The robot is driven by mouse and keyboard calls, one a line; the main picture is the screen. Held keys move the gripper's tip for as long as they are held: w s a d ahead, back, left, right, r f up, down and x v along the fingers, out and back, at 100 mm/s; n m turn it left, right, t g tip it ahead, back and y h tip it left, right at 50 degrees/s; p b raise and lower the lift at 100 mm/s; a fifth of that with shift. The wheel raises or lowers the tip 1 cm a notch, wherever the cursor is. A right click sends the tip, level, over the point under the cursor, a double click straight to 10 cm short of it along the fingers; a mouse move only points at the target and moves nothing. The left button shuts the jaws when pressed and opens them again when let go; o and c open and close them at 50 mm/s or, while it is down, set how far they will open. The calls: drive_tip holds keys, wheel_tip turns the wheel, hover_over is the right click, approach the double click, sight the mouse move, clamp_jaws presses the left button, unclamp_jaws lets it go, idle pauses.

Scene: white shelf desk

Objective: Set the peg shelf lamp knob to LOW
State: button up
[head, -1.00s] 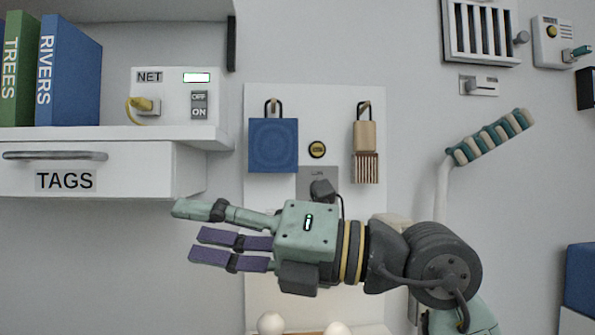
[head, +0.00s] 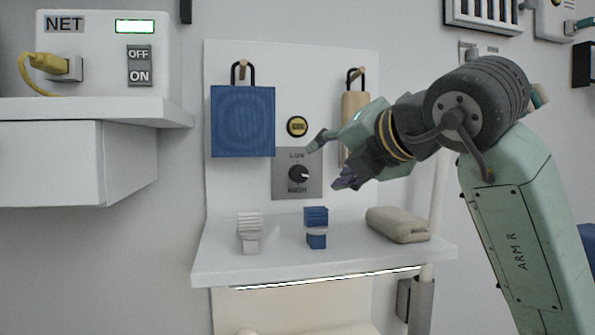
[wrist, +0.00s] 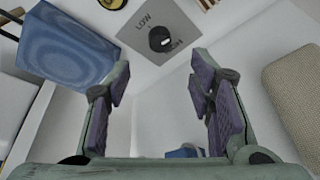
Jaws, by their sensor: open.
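The lamp knob (head: 298,174) is a round black dial on a grey plate (head: 280,186) on the white peg board. LOW is printed above it and a partly blurred HIGH below. It also shows in the wrist view (wrist: 160,39), where its white mark lies on the right, away from LOW; its exact setting is hard to read. My gripper (head: 325,167) is open and empty, just right of the plate in the head view. In the wrist view its purple-padded fingers (wrist: 160,77) are spread, with the knob beyond and between them, apart from both.
A blue bag (head: 242,121) and a tan item (head: 354,110) hang on pegs beside the plate. A yellow button (head: 297,126) sits above it. The shelf (head: 275,262) below holds small white and blue objects and a beige case (head: 397,224). A bright strip (head: 330,278) runs underneath.

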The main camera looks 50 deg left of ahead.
sight(301, 174)
drive_tip(key=p+x, duration=0.3)
drive_tip(key=x, duration=0.6)
drive_tip(key=shift+a+r, duration=0.1)
drive_tip(key=shift+a, duration=0.1)
drive_tip(key=shift+w+a+f, duration=0.15)
drive_tip(key=shift+a+f, duration=0.1)
drive_tip(key=shift+a, duration=0.25)
drive_tip(key=shift+c, duration=0.6)
drive_tip(key=c, duration=1)
drive_tip(key=shift+c, duration=0.2)
